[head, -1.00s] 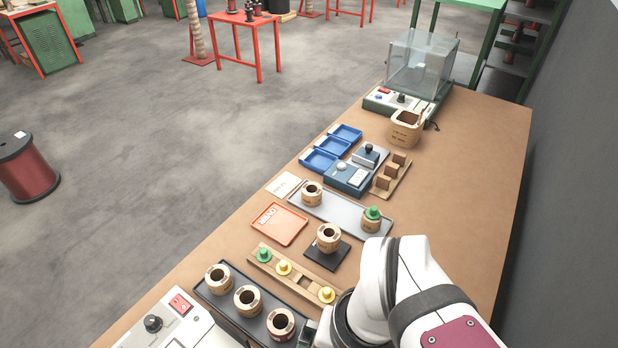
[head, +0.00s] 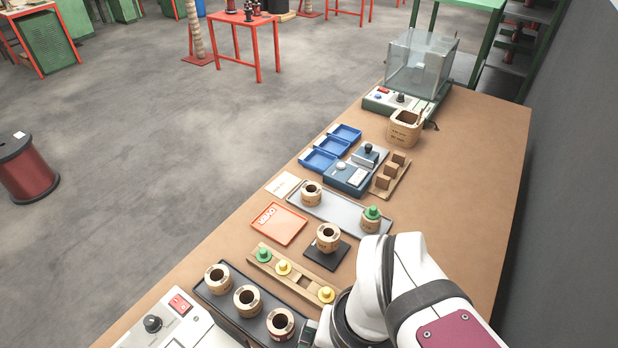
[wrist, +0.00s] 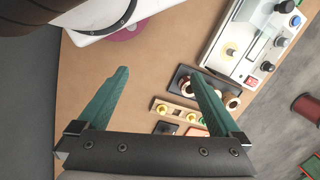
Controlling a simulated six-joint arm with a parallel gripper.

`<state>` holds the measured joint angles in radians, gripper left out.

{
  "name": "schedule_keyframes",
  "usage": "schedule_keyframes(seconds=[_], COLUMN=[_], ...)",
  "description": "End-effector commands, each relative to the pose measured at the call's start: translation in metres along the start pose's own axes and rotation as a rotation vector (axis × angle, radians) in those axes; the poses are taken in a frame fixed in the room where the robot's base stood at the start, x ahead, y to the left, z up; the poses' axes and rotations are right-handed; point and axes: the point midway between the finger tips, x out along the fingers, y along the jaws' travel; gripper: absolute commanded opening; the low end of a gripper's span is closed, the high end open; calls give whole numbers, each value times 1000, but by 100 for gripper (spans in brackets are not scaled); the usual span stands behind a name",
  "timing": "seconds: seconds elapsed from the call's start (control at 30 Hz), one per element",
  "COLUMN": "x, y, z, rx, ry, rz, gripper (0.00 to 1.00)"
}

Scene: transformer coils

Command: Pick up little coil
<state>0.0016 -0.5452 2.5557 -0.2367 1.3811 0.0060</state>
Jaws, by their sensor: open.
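Several small tan coils show in the head view. A row of them, including the left coil (head: 217,279), the middle coil (head: 247,300) and the right coil (head: 281,324), stands on a dark tray (head: 262,310) at the front. Another coil (head: 328,237) stands on a black pad (head: 341,254). One coil (head: 311,194) and one with a green plug on top (head: 371,219) stand on a grey tray (head: 338,211). My gripper (wrist: 160,95) is open in the wrist view, with nothing between its green fingers. In the head view my arm mostly hides it.
A wooden rack (head: 272,272) with green and yellow plugs lies behind the dark tray. An orange tray (head: 279,224), blue bins (head: 320,160) and a white machine (head: 165,330) are also on the bench. The bench's right side (head: 460,190) is clear.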

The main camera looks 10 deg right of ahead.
Motion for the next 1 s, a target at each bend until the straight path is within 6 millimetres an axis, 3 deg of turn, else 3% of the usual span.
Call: schedule_keyframes(seconds=[0.07,0.13,0.23,0.33,0.4,0.5,0.6,0.67,1.0], x=[5,12,20,38,60,93,116,122,143], y=[12,31,42,11,-26,-75,-102,-107,-71], z=[-9,-32,-94,-161,-194,-216,-222,-227,-300], rx=[-118,-359,-862,-1378,-1691,-2018,-2188,-2227,-2228], ry=[-33,-86,-189,-292,-354,-418,-449,-456,-458], rz=[118,335,733,1101,1317,1540,1658,1686,1686], gripper=[100,100,100,100,100,100,100,100,100])
